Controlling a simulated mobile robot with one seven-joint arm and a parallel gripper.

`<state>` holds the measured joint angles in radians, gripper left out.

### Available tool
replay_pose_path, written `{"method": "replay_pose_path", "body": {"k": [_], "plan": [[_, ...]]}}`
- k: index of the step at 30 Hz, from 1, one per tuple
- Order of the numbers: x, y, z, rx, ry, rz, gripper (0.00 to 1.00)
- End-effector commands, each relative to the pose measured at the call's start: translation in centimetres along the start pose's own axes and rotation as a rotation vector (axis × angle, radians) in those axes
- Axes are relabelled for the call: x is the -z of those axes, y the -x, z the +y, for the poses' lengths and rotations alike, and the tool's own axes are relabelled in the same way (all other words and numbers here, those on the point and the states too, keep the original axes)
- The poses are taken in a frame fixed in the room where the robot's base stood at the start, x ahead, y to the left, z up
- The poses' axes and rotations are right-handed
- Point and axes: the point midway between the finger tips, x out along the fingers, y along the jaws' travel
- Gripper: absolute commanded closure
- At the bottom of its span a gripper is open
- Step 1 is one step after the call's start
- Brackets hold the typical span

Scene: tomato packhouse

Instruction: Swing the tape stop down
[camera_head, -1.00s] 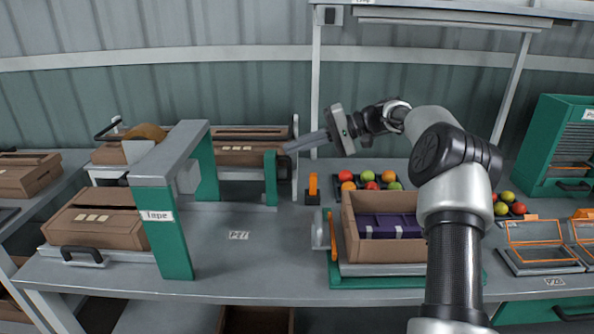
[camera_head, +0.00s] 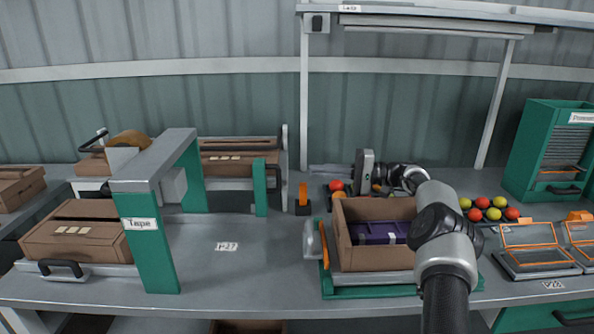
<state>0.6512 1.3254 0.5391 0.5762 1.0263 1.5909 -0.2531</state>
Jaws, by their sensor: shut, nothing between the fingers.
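The tape station is a green and grey arch (camera_head: 152,240) labelled "Tape" on the left of the bench. A short green post (camera_head: 260,188) stands upright to its right, and a small dark piece shows beside its upper part. This looks like the tape stop, but its lever is too small to tell whether it is up or down. My gripper (camera_head: 312,171) is shut and empty, fingers pointing left, right of the post and apart from it, behind the orange-topped stand.
Brown cartons (camera_head: 75,232) lie in and behind the arch. An orange-topped stand (camera_head: 303,198) is near my fingers. An open carton (camera_head: 375,258) with a purple item stands below my arm. The bench between arch and carton is clear.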

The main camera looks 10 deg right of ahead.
Motion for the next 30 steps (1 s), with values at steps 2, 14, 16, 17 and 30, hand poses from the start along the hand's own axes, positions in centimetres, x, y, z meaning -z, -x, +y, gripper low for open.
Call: {"method": "replay_pose_path", "body": {"k": [2, 14, 16, 17, 30], "plan": [[-0.1, -1.0, 0.1, 0.0, -0.001, -0.004, 1.0], [-0.1, -7.8, 0.2, -0.001, 0.0, -0.003, 1.0], [-0.1, -8.6, 0.1, 0.0, 0.0, -0.003, 1.0], [-0.1, -8.9, 0.1, -0.001, 0.0, -0.002, 1.0], [0.0, -9.6, 0.0, -0.001, 0.0, -0.001, 1.0]]}}
